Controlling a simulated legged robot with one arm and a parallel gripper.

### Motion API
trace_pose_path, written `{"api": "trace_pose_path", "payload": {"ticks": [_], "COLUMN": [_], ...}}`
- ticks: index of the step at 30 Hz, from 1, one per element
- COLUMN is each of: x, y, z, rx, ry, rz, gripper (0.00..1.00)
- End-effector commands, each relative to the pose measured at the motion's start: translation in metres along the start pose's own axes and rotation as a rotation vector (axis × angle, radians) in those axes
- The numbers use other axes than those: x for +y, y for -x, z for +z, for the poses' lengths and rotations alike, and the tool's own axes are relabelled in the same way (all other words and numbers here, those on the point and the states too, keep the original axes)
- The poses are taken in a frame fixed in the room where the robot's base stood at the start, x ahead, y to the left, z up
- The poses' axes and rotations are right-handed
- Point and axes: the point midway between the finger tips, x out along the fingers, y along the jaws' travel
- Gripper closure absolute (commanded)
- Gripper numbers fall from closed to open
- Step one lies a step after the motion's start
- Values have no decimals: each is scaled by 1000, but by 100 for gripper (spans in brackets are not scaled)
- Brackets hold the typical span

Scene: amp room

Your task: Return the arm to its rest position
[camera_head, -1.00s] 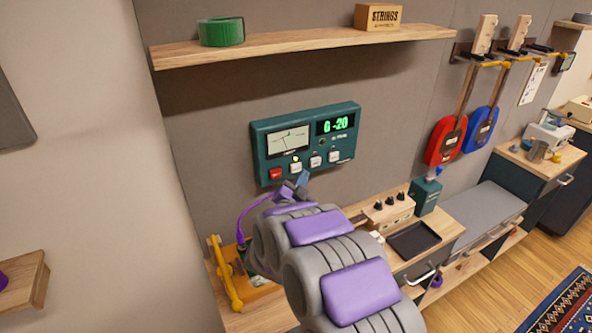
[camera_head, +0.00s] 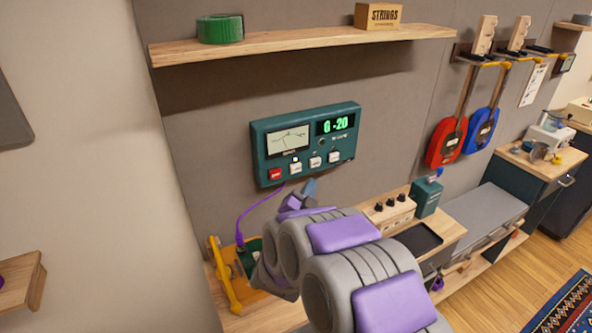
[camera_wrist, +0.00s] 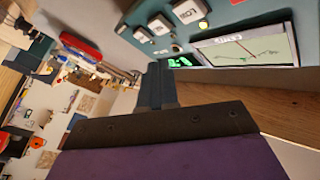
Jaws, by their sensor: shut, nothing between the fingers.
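My gripper (camera_head: 309,187) is in front of the wall, just below the lower edge of the teal panel (camera_head: 262,150). Its fingers are together and empty, and it looks apart from the panel. In the wrist view the closed dark fingers (camera_wrist: 160,85) point toward the panel (camera_wrist: 135,12), whose buttons, meter and part of the green display show at the top. In the head view the panel has a red button, several white buttons, a needle meter and a display that seems to read "G -20". My arm is bent above the bench and hides part of it.
A wooden shelf (camera_head: 290,42) above holds green tape (camera_head: 220,30) and a "STRINGS" box (camera_head: 378,16). The bench below carries a yellow clamp-like frame (camera_head: 225,275), a knobbed box (camera_head: 388,212) and a black tray (camera_head: 420,238). A purple cable (camera_head: 255,208) hangs left of my gripper. Guitars hang at right.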

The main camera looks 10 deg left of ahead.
Motion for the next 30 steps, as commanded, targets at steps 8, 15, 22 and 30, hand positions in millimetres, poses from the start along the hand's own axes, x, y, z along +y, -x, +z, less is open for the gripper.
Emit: {"api": "trace_pose_path", "payload": {"ticks": [8,15,22,30], "x": [0,-1,9,44], "y": [-2,8,51,134], "z": [0,-2,-9,-35], "rx": [-61,-364,-686,-1044], "ry": [-5,5,84,240], "rz": [8,23,23,48], "gripper": [100,100,100,100]}}
